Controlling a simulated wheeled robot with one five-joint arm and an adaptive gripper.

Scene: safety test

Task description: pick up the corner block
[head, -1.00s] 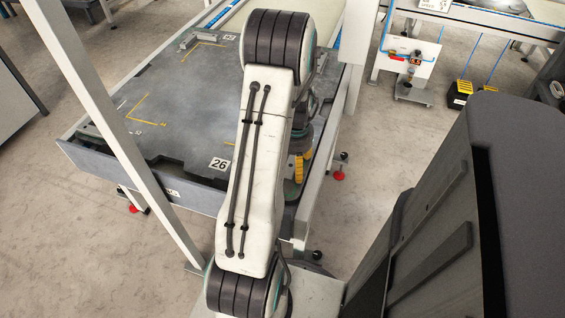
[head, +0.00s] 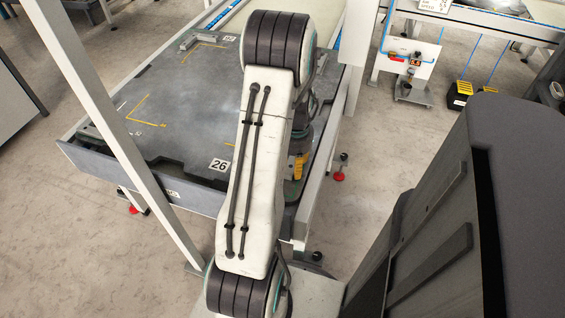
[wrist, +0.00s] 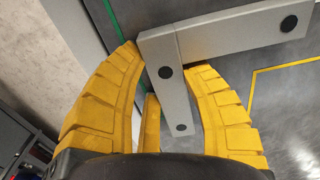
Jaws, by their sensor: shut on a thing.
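The corner block (wrist: 240,34) is a light grey L-shaped piece with dark round holes, seen in the wrist view. The longer leg extends to the upper right, clear of the fingers. In the head view my gripper (head: 299,166) is partly hidden behind my arm, and the held block cannot be made out there. Whether the block touches the table cannot be told.
The dark grey table (head: 190,115) has yellow corner marks and a "26" label (head: 219,164). Another grey block (head: 187,42) lies at its far left corner. A white post (head: 90,100) stands in front at left.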

